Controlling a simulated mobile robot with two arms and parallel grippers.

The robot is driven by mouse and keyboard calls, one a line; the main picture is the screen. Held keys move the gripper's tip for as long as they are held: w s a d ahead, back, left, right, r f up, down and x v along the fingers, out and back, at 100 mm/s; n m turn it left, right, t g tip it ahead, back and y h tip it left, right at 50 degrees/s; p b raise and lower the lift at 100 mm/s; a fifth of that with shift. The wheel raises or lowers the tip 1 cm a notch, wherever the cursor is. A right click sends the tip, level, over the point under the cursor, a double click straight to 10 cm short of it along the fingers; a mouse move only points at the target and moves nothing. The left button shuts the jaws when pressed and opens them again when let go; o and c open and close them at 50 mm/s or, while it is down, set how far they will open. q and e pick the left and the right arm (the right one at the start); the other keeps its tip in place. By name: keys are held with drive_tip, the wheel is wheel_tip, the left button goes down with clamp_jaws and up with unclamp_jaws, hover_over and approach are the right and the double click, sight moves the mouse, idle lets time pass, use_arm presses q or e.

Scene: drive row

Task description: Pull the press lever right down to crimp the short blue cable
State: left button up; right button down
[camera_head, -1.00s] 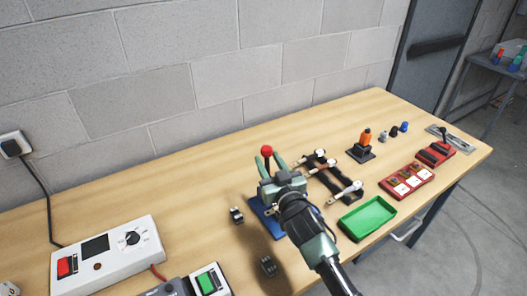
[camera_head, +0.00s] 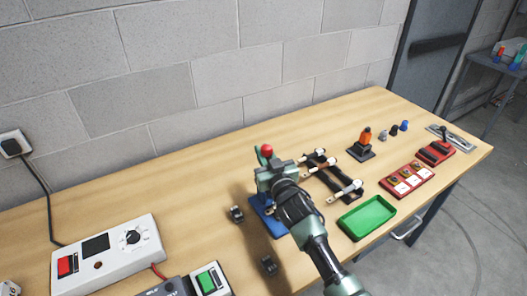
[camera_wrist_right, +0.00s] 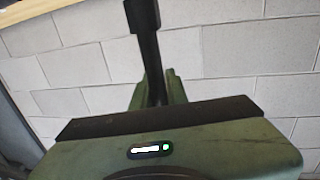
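The press's blue base (camera_head: 268,217) shows on the bench, partly hidden under my right gripper. The press lever has a red knob (camera_head: 267,149), which stands up just beyond the gripper. My right gripper (camera_head: 264,158) is at the lever below the knob. In the right wrist view the dark lever (camera_wrist_right: 147,45) rises between the two green fingers (camera_wrist_right: 158,88), which look closed in on it from both sides. The lever looks raised. The short blue cable cannot be made out; the gripper covers much of the press. My left gripper is not in view.
White-ended cables on a black rack (camera_head: 330,175) lie just right of the press. A green tray (camera_head: 367,218) stands at the bench's front edge. A white control box (camera_head: 105,258) stands at left.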

drive_tip(key=shift+w+r, duration=0.1)
drive_tip(key=shift+r, duration=0.45)
idle(0.8)
drive_tip(key=shift+f+b, duration=0.1)
drive_tip(key=shift+b, duration=0.2)
drive_tip(key=s+d+t+b, duration=0.1)
drive_tip(key=b, duration=0.2)
drive_tip(key=s+d+t+y+b, duration=0.1)
drive_tip(key=s+b, duration=0.1)
drive_tip(key=b, duration=0.1)
drive_tip(key=shift+s+d+m+t, duration=0.2)
drive_tip(key=shift+m+t, duration=0.1)
drive_tip(key=shift+t, duration=0.1)
drive_tip(key=shift+s+d+f+m+t+y+b, duration=0.2)
drive_tip(key=shift+s+d+t+b, duration=0.55)
drive_tip(key=shift+b, duration=0.8)
drive_tip(key=shift+s+d+f+m+t+y+b, duration=0.15)
drive_tip(key=shift+s+d+t+b, duration=0.6)
drive_tip(key=shift+b, duration=0.75)
drive_tip(key=shift+s+a+r, duration=0.15)
drive_tip(key=shift+a, duration=0.1)
